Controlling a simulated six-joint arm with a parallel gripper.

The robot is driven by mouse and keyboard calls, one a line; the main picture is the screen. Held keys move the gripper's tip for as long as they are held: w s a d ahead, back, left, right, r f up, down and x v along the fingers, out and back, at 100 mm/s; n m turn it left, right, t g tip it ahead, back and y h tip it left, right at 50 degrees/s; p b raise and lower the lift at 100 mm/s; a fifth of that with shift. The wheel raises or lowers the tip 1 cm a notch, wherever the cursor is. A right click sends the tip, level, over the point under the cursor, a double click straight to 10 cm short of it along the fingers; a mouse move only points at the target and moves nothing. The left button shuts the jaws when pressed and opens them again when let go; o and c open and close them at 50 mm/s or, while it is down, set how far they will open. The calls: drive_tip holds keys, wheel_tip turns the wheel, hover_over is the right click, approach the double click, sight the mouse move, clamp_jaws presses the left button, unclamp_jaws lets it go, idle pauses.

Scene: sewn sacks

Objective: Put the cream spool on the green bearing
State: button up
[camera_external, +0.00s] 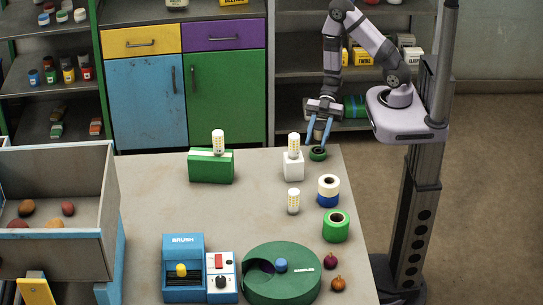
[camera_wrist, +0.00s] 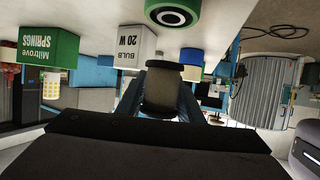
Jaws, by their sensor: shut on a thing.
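A smaller dark green ring (camera_external: 318,154) is at the table's back right, right at my fingertips. My gripper (camera_external: 319,141) points down there. In the wrist view its blue fingers are shut on a dark, shaded cylinder (camera_wrist: 162,90); I cannot tell its true colour. A green ring (camera_wrist: 172,14) shows close at the top of that view.
A white bulb box (camera_external: 293,167) and a green springs box (camera_external: 211,167), each with a bulb on top, stand to the left. A loose bulb (camera_external: 293,201) is nearby. A round green holder (camera_external: 255,285), a blue brush unit (camera_external: 183,255) and a grey bin (camera_external: 85,240) lie farther forward.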

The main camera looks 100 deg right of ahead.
drive_tip(key=shift+f, duration=2.4)
drive_tip(key=shift+f, duration=0.15)
drive_tip(key=o, duration=1)
drive_tip(key=shift+o, duration=0.2)
